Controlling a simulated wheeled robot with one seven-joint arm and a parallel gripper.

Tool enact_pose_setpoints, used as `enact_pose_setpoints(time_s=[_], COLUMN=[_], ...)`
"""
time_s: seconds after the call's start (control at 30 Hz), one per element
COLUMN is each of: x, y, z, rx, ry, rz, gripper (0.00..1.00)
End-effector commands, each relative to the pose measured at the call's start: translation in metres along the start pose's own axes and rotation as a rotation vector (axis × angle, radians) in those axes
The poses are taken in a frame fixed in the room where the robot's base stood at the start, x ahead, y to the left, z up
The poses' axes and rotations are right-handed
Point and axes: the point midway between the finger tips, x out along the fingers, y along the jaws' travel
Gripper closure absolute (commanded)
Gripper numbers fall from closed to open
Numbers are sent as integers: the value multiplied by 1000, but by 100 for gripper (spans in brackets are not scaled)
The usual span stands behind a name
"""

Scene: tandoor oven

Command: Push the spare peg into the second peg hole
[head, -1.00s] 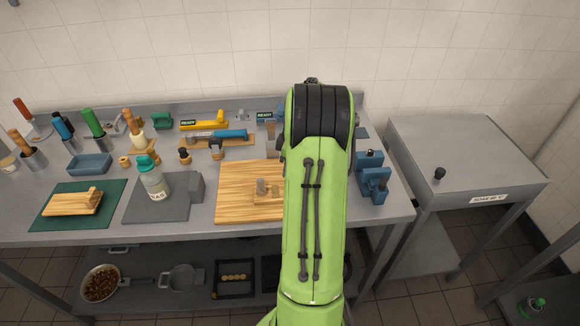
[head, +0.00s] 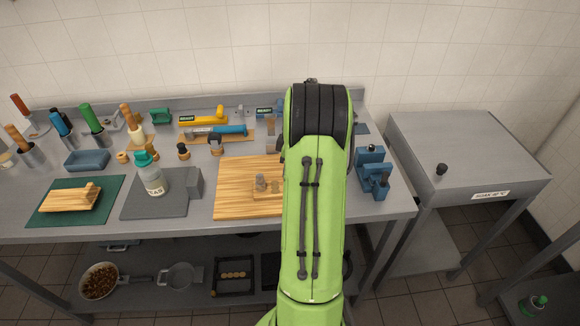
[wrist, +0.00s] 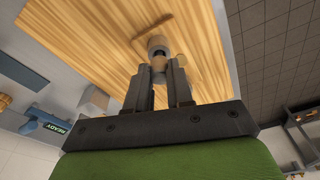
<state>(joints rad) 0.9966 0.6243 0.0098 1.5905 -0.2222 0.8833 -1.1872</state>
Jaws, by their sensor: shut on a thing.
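A small wooden block (head: 268,195) lies on the striped wooden board (head: 235,180) in the head view, its right part hidden behind my arm. Short greyish pegs (head: 261,182) stand at it. In the wrist view my gripper (wrist: 161,64) is over the same board, its two dark fingers shut on a small pale thing (wrist: 158,63), which looks like the spare peg. Whether the held peg is in a hole cannot be told. My arm hides the gripper in the head view.
A bottle (head: 153,181) stands on the grey mat left of the board. A blue vise-like fixture (head: 374,180) stands right of my arm. Tools and holders line the back of the bench. A grey cabinet (head: 460,150) is at the right.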

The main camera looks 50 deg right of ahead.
Motion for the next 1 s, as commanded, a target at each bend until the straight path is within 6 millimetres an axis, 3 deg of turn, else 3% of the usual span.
enact_pose_setpoints(time_s=[0.7, 0.73, 0.9, 1.0], x=[19, 18, 18, 18], y=[0, 0, 0, 0], z=[3, 3, 3, 3], rx=[0, 0, 0, 0], ry=[0, 0, 0, 0], rz=[0, 0, 0, 0], gripper=[100, 76, 50, 49])
